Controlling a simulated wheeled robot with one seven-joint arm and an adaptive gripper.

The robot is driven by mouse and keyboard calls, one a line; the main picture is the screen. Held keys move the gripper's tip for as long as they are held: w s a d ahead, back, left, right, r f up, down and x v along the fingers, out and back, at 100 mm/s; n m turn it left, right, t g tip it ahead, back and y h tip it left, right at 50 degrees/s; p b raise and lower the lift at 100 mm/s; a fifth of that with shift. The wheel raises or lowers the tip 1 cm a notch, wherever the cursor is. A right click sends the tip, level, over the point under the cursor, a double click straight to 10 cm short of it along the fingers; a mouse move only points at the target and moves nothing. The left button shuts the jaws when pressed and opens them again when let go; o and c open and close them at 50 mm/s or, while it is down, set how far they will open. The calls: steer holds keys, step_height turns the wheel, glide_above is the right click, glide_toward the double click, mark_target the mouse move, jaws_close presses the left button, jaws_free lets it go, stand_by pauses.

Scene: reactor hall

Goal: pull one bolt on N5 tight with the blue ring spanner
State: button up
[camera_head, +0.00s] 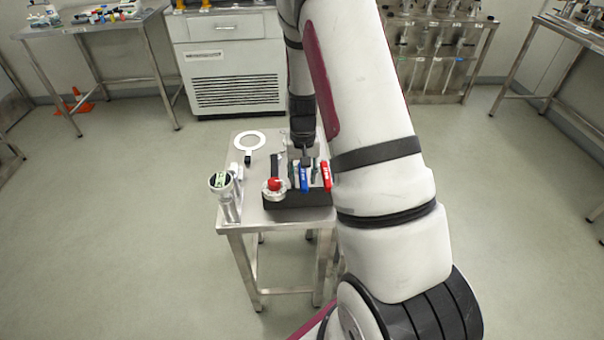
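A small steel table (242,226) stands in the middle, under my arm. A black block or rack (297,201) sits at its front right. A blue-handled piece (304,178) with small white lettering stands at this block, beside a red one (326,175). I cannot tell whether the blue piece is the ring spanner. My gripper (307,155) points down just behind these pieces. It is small and partly hidden, so I cannot see its fingers or any hold. No N5 label or bolt can be made out.
A cabinet (232,62), a bench (95,24) and a rack (437,50) stand behind.

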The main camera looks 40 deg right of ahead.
jaws_close()
steer(key=shift+r, duration=0.15)
steer(key=shift+r+p, duration=1.7)
steer(key=shift+r, duration=1.75)
